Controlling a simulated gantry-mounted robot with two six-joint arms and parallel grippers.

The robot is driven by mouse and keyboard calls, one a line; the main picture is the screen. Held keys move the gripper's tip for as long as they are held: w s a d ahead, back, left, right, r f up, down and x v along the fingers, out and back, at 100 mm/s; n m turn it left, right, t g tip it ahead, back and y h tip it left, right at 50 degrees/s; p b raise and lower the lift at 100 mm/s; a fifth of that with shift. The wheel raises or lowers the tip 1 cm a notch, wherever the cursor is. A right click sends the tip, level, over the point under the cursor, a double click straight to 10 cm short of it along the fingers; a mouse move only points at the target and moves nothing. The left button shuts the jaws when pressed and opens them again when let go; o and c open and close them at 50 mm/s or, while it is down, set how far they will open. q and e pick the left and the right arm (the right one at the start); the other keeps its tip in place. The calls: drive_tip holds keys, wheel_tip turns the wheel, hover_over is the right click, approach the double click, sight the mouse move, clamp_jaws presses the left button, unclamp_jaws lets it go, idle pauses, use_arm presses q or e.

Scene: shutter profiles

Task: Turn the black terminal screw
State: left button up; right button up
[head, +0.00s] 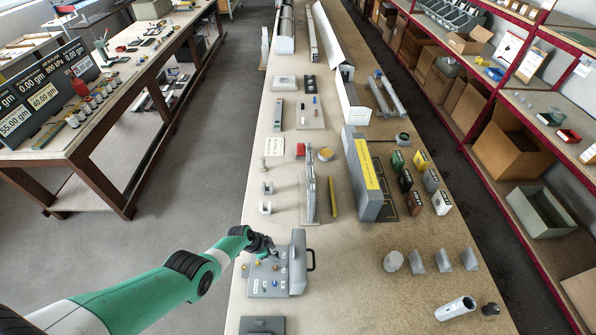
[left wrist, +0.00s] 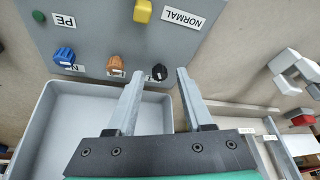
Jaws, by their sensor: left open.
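The black terminal screw (left wrist: 159,72) sits on a grey panel (left wrist: 100,25) in the left wrist view, right of the brown screw (left wrist: 115,63) and the blue screw (left wrist: 64,56). My left gripper (left wrist: 160,73) is open. Its two fingertips appear on either side of the black screw in that view; I cannot tell whether they touch it. In the head view my left gripper (head: 270,254) hangs over the grey terminal box (head: 280,290) near the table's left edge and partly hides its face. My right gripper is not in view.
A green screw (left wrist: 38,16) and a yellow knob (left wrist: 142,10) are on the same panel. The box has a raised side with a black handle (head: 312,260). A grey block with a yellow label (head: 368,165) stands farther back.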

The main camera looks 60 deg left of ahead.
use_arm(q)
drive_tip(key=shift+a+f+m+h+b, duration=0.2)
drive_tip(key=shift+m+h+b, duration=0.15)
drive_tip(key=shift+m, duration=0.35)
drive_tip(key=m+b, duration=0.1)
drive_tip(key=m+h+b, duration=0.1)
drive_tip(key=m, duration=0.1)
drive_tip(key=m+g+b, duration=0.1)
drive_tip(key=b, duration=0.1)
drive_tip(key=shift+w+a+f+m+h, duration=0.1)
drive_tip(key=shift+w+f+m+h, duration=0.1)
drive_tip(key=shift+f+m+h, duration=0.1)
drive_tip(key=d+p+v, duration=0.1)
drive_tip(key=p+v, duration=1.2)
drive_tip(key=v, duration=0.1)
drive_tip(key=w+a+r+t+y, duration=0.2)
drive_tip(key=w+r, duration=0.6)
drive_tip(key=w, duration=0.2)
drive_tip(key=w+a+r+t+y, duration=0.2)
drive_tip(key=w+a+r, duration=0.1)
drive_tip(key=w+r, duration=0.5)
drive_tip(key=shift+w+r+n, duration=0.25)
drive_tip(key=shift+w+n, duration=0.15)
drive_tip(key=shift+w, duration=0.8)
